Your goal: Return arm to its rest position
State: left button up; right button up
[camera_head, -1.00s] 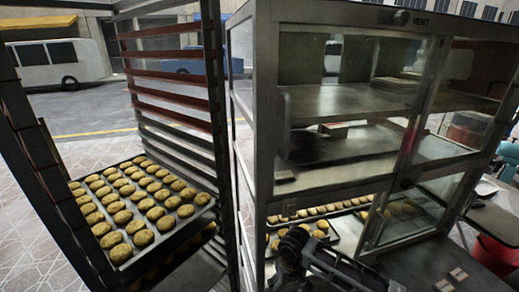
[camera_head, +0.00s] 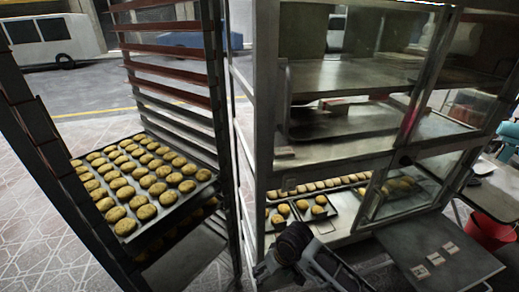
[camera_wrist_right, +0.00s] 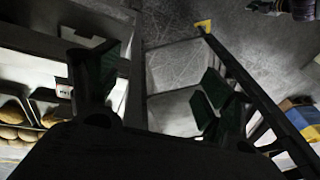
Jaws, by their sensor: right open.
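My right gripper (camera_head: 266,270) is low in the head view, in front of the glass cabinet's lower compartment, seen small and dark. In the right wrist view its two dark fingers (camera_wrist_right: 155,85) stand apart with nothing between them, so it is open and empty. My right arm (camera_head: 330,265) comes in from the bottom right. The cabinet (camera_head: 335,160) has a tray with several round buns (camera_head: 300,210) in its lower compartment, partly hidden by my gripper. My left gripper is not in the pictures.
A tall rack (camera_head: 165,80) with reddish rails stands at left, holding a tray of buns (camera_head: 145,190). A lower tray is mostly hidden. The cabinet's lower glass door (camera_head: 405,187) and a grey flat panel (camera_head: 440,250) are at right. Tiled floor (camera_head: 40,220) is free at far left.

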jog(key=s+d+r+m+t+h, duration=0.1)
jog(key=s+d, duration=0.5)
jog(key=d, duration=0.3)
jog(key=s+d+r+m+t+h, duration=0.15)
jog(key=s+d, duration=0.35)
jog(key=d, duration=0.5)
jog(key=s+f+g+p, duration=0.3)
jog(key=f+p, duration=0.8)
jog(key=f, duration=1.4)
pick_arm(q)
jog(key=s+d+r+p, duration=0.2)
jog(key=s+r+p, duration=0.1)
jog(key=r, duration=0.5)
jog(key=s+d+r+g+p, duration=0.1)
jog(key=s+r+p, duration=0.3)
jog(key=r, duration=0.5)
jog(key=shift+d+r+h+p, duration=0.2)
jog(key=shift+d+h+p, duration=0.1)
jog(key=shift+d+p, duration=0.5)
pick_arm(e)
jog(key=s+d+f, duration=0.1)
jog(key=s+f, duration=0.3)
jog(key=s, duration=0.7)
jog(key=s+d+f, duration=0.2)
jog(key=s+f, duration=0.2)
jog(key=s, duration=0.7)
jog(key=shift+d+f, duration=0.25)
jog(key=shift+f, duration=0.1)
